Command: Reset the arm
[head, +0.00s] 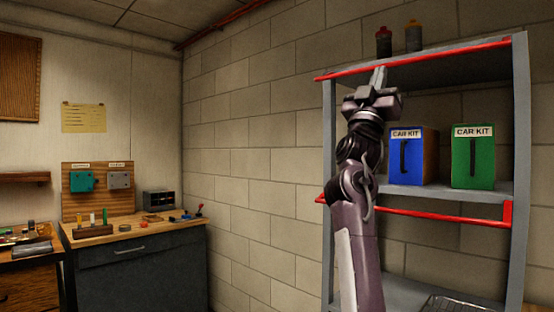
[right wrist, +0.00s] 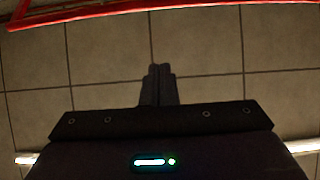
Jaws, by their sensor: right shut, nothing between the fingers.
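My right gripper (head: 379,77) is raised in front of the metal shelf, with its fingers pointing up near the red rail of the top board. Its two fingers are together and hold nothing. In the right wrist view the closed fingers (right wrist: 158,84) stand upright against a tiled surface, with a red bar (right wrist: 160,9) across the top. My left gripper is not in the head view.
The shelf (head: 521,150) holds a blue car kit box (head: 406,158) and a green one (head: 473,160). A red-topped bottle (head: 384,42) and an orange-topped one (head: 413,38) stand on top. A workbench (head: 138,262) is at left. The block wall (head: 260,150) between is bare.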

